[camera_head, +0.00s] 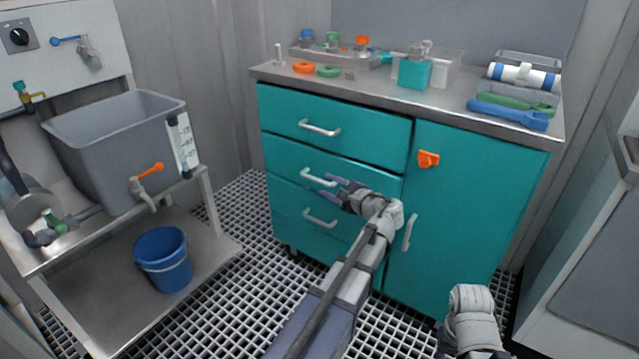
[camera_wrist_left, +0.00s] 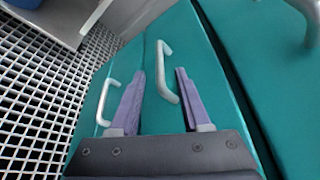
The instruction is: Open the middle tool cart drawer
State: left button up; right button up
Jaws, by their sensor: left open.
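The teal tool cart (camera_head: 465,200) has three stacked drawers on its left side. The middle drawer (camera_head: 280,160) appears shut, with a pale bar handle (camera_head: 318,178). My left gripper (camera_head: 328,184) is open right at this handle, with its purple fingers pointing at the drawer front. In the left wrist view, the middle drawer handle (camera_wrist_left: 165,72) shows just beyond and between the two fingertips (camera_wrist_left: 160,72). I cannot tell whether they touch. The bottom drawer handle (camera_wrist_left: 107,102) lies left of the fingers there. My right gripper's fingers are out of view; only part of that arm shows.
The top drawer handle (camera_head: 319,128) and bottom drawer handle (camera_head: 320,217) are close above and below. The cart's right door has a vertical handle (camera_head: 408,232) beside my left wrist. A steel stand with a grey tank (camera_head: 115,150) and blue bucket (camera_head: 163,260) stands left. Grated floor (camera_head: 235,275) lies between.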

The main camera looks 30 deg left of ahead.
aim_at(320, 182)
pick_arm(q)
jog(key=b+x, duration=0.1)
jog(key=x, duration=0.6)
jog(key=shift+a, duration=0.1)
grip_shut()
dwell(1.3)
